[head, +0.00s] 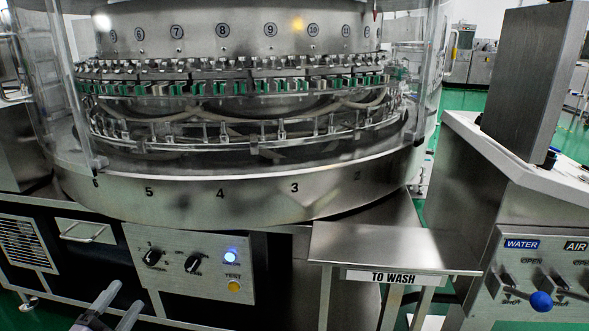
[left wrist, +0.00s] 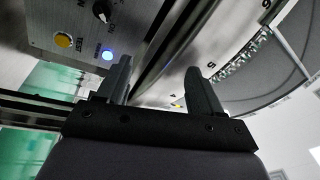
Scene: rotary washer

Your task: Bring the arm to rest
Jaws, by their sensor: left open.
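My left gripper (head: 120,303) shows at the bottom left of the head view, below the washer's control panel. Its two fingers are apart with nothing between them. In the left wrist view the gripper (left wrist: 158,80) is also open and empty, its fingers in front of the washer's front. The rotary washer (head: 240,190) is a large round steel machine with numbered stations and a clear guard. My right gripper is in neither view.
The control panel (head: 190,262) has two black knobs, a lit blue button (head: 230,256) and a yellow button (head: 234,286). A steel shelf marked TO WASH (head: 395,248) juts out right of it. A cabinet with WATER and AIR valves (head: 530,265) stands at the right.

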